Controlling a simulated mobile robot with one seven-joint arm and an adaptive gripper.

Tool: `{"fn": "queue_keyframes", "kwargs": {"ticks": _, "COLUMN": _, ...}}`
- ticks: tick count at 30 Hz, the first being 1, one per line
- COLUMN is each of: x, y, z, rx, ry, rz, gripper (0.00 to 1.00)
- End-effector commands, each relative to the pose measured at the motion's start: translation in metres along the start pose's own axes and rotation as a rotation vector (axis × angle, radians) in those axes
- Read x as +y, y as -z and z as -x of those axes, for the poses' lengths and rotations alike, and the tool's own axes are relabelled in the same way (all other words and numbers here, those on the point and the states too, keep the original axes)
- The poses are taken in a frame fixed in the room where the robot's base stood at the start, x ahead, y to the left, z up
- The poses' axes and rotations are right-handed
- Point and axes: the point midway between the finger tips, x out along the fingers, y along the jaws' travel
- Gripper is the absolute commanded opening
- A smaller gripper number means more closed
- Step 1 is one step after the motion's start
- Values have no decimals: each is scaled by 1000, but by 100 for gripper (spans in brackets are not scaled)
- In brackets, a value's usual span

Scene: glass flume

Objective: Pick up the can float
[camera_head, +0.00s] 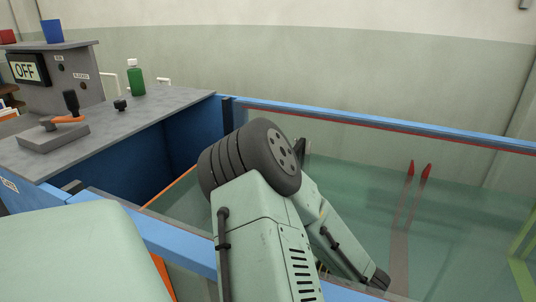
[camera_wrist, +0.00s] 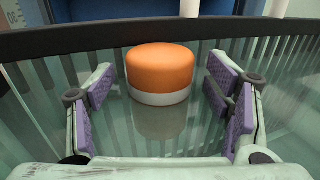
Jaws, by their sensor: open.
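The can float (camera_wrist: 160,70) is a short round can with an orange top and a white lower band. It shows upright in the wrist view, above the middle, in front of a dark rail. The can float is between and a little beyond the fingertips, with gaps visible on both sides. In the head view my arm reaches down into the glass flume (camera_head: 370,122), and the gripper and the can float are hidden there.
A dark slatted rail (camera_wrist: 95,38) runs behind the can float. In the head view, red-tipped posts (camera_head: 411,169) stand in the flume at right.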

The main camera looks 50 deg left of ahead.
Motion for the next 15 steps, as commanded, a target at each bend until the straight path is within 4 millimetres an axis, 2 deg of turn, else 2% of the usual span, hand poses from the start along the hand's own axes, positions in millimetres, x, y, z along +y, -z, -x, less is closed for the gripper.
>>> {"fn": "queue_keyframes", "kwargs": {"ticks": 8, "x": 0, "y": -1, "z": -3, "rx": -1, "ry": 0, "rz": 1, "gripper": 72}}
{"fn": "queue_keyframes", "kwargs": {"ticks": 15, "x": 0, "y": 0, "z": -3, "rx": -1, "ry": 0, "rz": 1, "gripper": 58}}
